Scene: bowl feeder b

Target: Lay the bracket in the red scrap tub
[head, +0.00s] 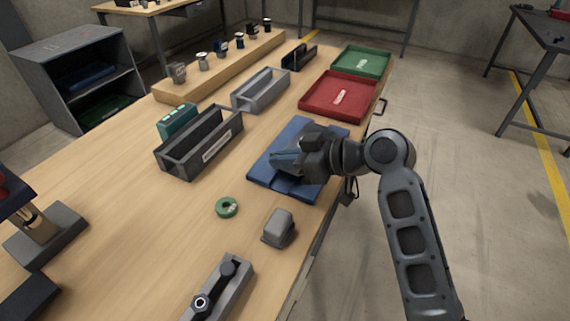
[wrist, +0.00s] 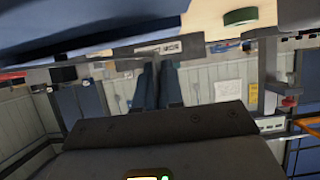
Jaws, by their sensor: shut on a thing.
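The red scrap tub (head: 312,107) is a shallow red tray with a white label inside, near the table's far right. No other part shows in it. My gripper (head: 283,163) is low over the blue mat (head: 262,168), nearer me than the tub and apart from it. Its fingers also show in the wrist view (wrist: 159,85), close together. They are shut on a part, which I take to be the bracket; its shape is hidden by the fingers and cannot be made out.
A green tray (head: 378,68) stands beyond the tub. A dark bin (head: 182,165) and a grey bin (head: 245,105) stand left of the mat. A green ring (head: 219,208), a grey block (head: 279,227) and a fixture (head: 236,286) are nearer me. Table between mat and bins is clear.

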